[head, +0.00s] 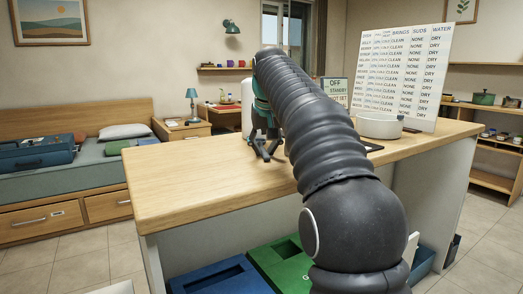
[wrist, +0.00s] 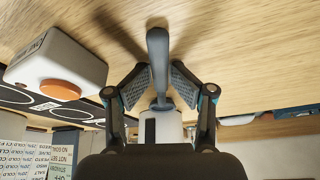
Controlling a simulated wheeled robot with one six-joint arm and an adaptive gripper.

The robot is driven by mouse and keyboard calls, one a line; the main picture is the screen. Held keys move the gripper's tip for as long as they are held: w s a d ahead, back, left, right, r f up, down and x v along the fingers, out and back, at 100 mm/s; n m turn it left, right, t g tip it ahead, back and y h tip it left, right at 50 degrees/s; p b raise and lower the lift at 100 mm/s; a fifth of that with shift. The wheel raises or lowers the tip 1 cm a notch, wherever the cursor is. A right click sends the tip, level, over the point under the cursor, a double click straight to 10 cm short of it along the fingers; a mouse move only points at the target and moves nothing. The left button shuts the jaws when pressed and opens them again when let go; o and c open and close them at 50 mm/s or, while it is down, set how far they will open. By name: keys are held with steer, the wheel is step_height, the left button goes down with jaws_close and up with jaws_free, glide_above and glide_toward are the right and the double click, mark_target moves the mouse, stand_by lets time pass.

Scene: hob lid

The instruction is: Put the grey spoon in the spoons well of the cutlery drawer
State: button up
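In the wrist view a grey bar with a rounded end, which I take for the grey spoon (wrist: 158,48), stands out between the fingertips of my gripper (wrist: 160,68). Both finger pads lean in against its sides, so the gripper looks shut on it. Its far end shows against the wooden counter top. In the head view my gripper (head: 265,150) is low over the counter (head: 200,185), partly behind my arm; I cannot make out the spoon there. The cutlery drawer and its spoons well are not seen in either view.
A white box with an orange knob (wrist: 62,55) and a black hob (wrist: 58,108) show beside the gripper. A white pot (head: 379,126) and a large lettered board (head: 402,80) stand at the counter's right. Blue (head: 205,277) and green (head: 262,256) bins are below. The counter's left is clear.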

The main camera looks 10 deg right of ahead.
steer(key=p+v, duration=0.2)
steer(key=v, duration=1)
steer(key=shift+r, duration=0.3)
steer(key=shift+s, duration=0.15)
